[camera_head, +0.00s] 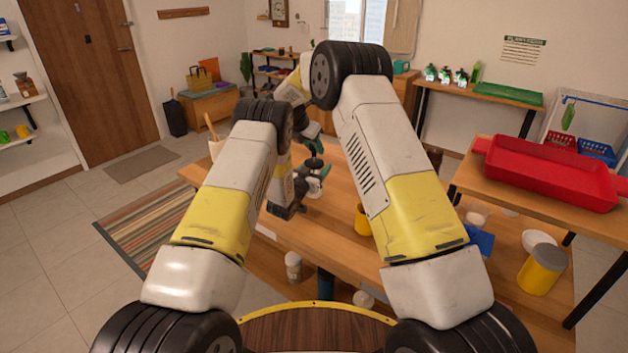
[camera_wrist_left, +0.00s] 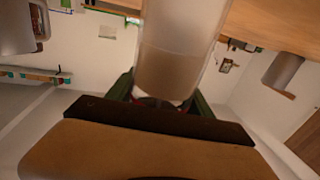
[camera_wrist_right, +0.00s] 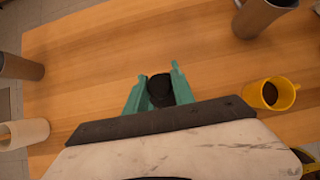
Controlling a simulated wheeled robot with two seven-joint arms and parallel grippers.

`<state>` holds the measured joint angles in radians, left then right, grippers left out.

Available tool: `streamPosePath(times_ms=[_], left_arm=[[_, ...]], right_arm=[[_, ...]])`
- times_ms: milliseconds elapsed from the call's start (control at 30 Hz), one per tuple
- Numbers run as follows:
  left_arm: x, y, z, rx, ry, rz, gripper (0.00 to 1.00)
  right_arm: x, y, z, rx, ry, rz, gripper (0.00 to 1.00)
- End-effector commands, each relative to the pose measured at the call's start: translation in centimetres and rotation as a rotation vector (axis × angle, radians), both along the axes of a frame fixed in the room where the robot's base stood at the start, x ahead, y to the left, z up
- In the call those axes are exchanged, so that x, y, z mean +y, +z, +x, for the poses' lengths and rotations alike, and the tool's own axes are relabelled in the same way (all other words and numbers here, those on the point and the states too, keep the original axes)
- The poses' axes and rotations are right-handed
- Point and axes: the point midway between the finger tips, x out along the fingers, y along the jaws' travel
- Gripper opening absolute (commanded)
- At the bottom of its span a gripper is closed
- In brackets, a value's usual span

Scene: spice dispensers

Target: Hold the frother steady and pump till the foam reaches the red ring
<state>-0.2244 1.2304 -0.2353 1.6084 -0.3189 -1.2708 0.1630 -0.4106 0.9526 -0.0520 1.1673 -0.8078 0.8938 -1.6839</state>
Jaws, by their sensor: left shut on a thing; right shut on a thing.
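The frother (camera_head: 316,187) stands on the wooden table in the head view, partly hidden by my arms and grippers. My left gripper (camera_head: 300,188) is shut on its body. The left wrist view shows the clear vessel (camera_wrist_left: 172,55) of the frother between the green fingers, with a pale brownish band inside. A dark reddish patch shows low between those fingers; I cannot tell whether it is the red ring. My right gripper (camera_wrist_right: 158,80) is above the frother, its teal fingers shut on the round black plunger knob (camera_wrist_right: 160,91). The foam level cannot be read clearly.
A yellow mug with dark contents (camera_wrist_right: 270,95) stands on the table (camera_wrist_right: 90,65) close to the frother. Grey cylinders stand near the table's edges. A red tray (camera_head: 550,172) is on the right-hand table. Bare wood surrounds the frother.

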Motion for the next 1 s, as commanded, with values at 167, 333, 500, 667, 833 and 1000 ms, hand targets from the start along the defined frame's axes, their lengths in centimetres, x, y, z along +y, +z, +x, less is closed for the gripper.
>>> streamPosePath(times_ms=[167,333,500,667,833,1000], left_arm=[[-0.1,0.0,0.0,0.0,-0.001,-0.001,0.04],[-0.1,0.0,0.0,0.0,-0.001,-0.001,0.04],[-0.1,0.0,0.0,0.0,-0.001,-0.001,0.04],[0.0,0.0,0.0,0.0,-0.001,-0.001,0.04],[0.0,0.0,0.0,0.0,-0.001,-0.001,0.04],[0.0,0.0,0.0,0.0,0.0,-0.001,0.04]], right_arm=[[0.0,-1.3,0.0,0.001,0.002,-0.001,0.0],[0.0,-1.7,0.0,0.0,0.001,0.001,0.0],[0.0,-1.6,0.0,0.0,0.0,0.0,0.54],[0.0,-1.6,0.0,0.0,0.0,0.0,0.56],[0.0,-1.5,0.0,0.0,0.001,0.001,0.56],[0.0,0.0,0.1,-0.002,0.0,0.001,0.56]])
